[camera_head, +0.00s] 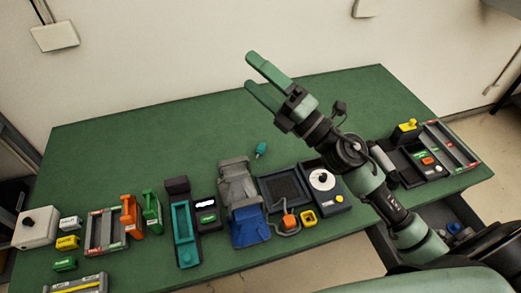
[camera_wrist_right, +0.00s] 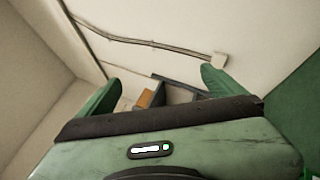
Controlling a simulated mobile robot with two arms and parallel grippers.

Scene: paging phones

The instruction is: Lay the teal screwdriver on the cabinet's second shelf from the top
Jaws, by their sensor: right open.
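A small teal object, which looks like the teal screwdriver (camera_head: 261,149), lies on the green table behind the row of devices. My right gripper (camera_head: 250,72) is open and empty, raised above the back of the table, beyond the screwdriver and apart from it. Its two green fingers also show in the right wrist view (camera_wrist_right: 158,88), pointing toward a wall and a grey structure (camera_wrist_right: 182,92) with a brownish box. I cannot tell whether that structure is the cabinet; its shelves are not clear. My left gripper is not in view.
The green table (camera_head: 130,145) is clear along its back half. Its front holds a blue-grey device (camera_head: 248,228), a teal-and-black device (camera_head: 184,228), a dark panel with a white dial (camera_head: 322,181) and an orange-handled tool (camera_head: 131,215). A yellow-topped block (camera_head: 408,128) stands at the right.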

